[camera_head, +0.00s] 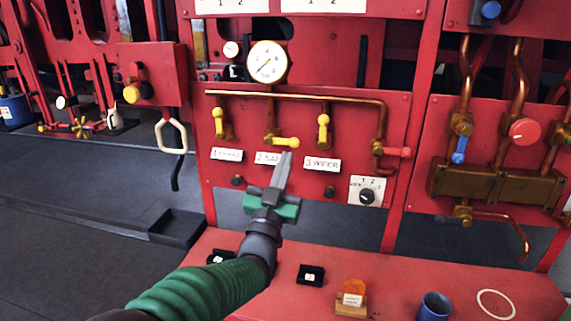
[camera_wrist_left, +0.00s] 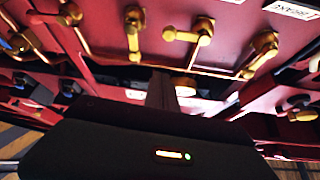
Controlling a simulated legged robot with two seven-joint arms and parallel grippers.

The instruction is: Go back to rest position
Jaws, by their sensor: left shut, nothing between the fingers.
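My left gripper (camera_head: 283,172) is shut and empty. It points up and away in front of the red panel, just below the middle yellow lever. It overlaps the middle label in the head view, and I cannot tell whether it touches the panel. In the left wrist view, the dark fingers (camera_wrist_left: 160,92) show closed together, with yellow levers (camera_wrist_left: 190,32) beyond them. My green-sleeved left arm comes in from the lower left. My right gripper is not in view.
The red panel (camera_head: 228,185) carries a pressure gauge (camera_head: 267,62), copper pipe, yellow levers and a rotary switch (camera_head: 367,197). On the red bench (camera_head: 400,269) below are an orange-topped block (camera_head: 352,297), a blue cup (camera_head: 434,306) and small black holders. A black tray (camera_head: 178,227) is at left.

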